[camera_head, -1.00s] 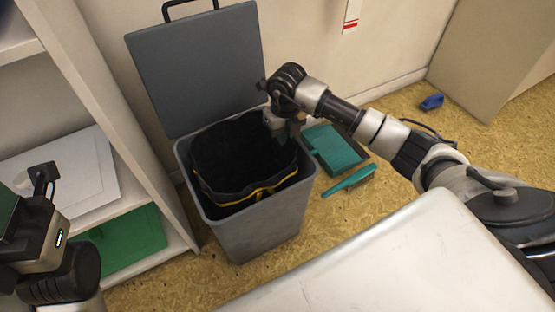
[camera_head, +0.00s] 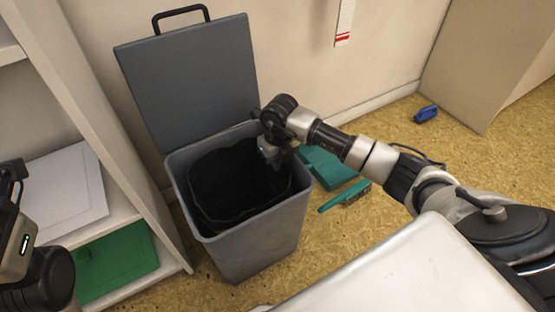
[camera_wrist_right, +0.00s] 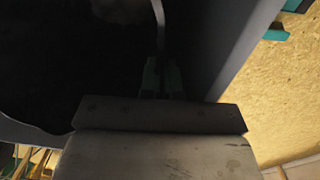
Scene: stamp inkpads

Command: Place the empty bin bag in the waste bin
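The grey waste bin (camera_head: 255,245) stands on the floor with its lid (camera_head: 190,80) tipped up against the wall. The black bin bag (camera_head: 235,185) is inside the bin, its mouth spread open below the bin's rim. My right gripper (camera_head: 270,152) is at the bin's back right, just inside the rim. In the right wrist view its fingers (camera_wrist_right: 162,80) are close together on the edge of the bag (camera_wrist_right: 70,70), beside the bin wall (camera_wrist_right: 235,40). My left wrist shows at the left edge; its fingers are out of view.
A white shelf unit (camera_head: 115,165) stands close left of the bin, with paper (camera_head: 62,190) and a green sheet (camera_head: 118,260) on it. A teal dustpan (camera_head: 330,165) and brush (camera_head: 345,196) lie right of the bin. A blue object (camera_head: 426,113) lies farther right.

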